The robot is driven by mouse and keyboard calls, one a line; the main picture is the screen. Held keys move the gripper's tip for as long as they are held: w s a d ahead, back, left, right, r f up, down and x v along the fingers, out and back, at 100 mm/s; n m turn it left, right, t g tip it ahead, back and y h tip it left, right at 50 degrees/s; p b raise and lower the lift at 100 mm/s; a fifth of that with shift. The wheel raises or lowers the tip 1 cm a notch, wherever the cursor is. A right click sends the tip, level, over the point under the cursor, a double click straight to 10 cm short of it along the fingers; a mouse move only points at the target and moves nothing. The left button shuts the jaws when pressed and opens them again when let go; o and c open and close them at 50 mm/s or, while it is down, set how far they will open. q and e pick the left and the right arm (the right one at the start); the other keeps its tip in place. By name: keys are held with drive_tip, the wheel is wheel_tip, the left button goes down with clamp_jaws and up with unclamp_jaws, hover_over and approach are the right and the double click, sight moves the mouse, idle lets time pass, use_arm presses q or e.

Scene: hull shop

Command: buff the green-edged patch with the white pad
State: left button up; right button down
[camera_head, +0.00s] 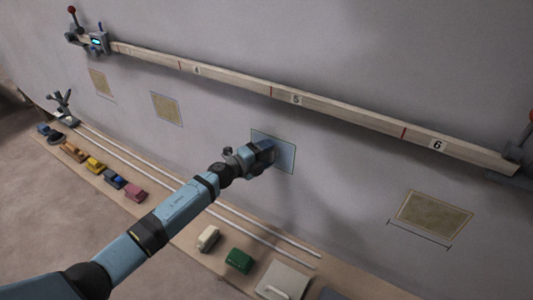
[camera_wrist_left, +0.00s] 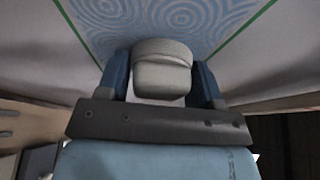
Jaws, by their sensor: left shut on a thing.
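The green-edged patch (camera_head: 286,158) is a pale blue panel on the grey wall, partly hidden behind my left gripper (camera_head: 268,151) in the head view. In the left wrist view the patch (camera_wrist_left: 200,22) shows swirl marks and green lines along its edges. My left gripper (camera_wrist_left: 160,85) is shut on the white pad (camera_wrist_left: 162,82), an off-white block with a textured far face. The pad is at the patch, its far face turned to it; I cannot tell whether they touch. The pad is hidden in the head view. My right gripper is not in view.
A numbered wooden rail (camera_head: 340,108) crosses the wall above. Tan patches (camera_head: 434,214) sit on either side. The ledge below holds several coloured blocks, a cream block (camera_head: 208,238), a green block (camera_head: 239,260) and a pale plate with a handle (camera_head: 284,282). Wall around the patch is clear.

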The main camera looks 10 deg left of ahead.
use_arm(q)
drive_tip(key=shift+w+d+r+p, duration=0.1)
drive_tip(key=shift+d+r+p, duration=0.05)
drive_tip(key=shift+r+p, duration=2.5)
drive_tip(key=b, duration=0.4)
hover_over(274, 168)
drive_tip(key=v, duration=0.3)
drive_tip(key=shift+d+f, duration=0.1)
drive_tip(key=shift+f, duration=1.7)
drive_tip(key=shift+f+b, duration=3.9)
drive_tip(key=shift+f, duration=1.05)
drive_tip(key=shift+o, duration=0.6)
drive_tip(key=shift+r, duration=0.1)
drive_tip(key=shift+c, duration=0.6)
drive_tip(key=shift+p, duration=0.3)
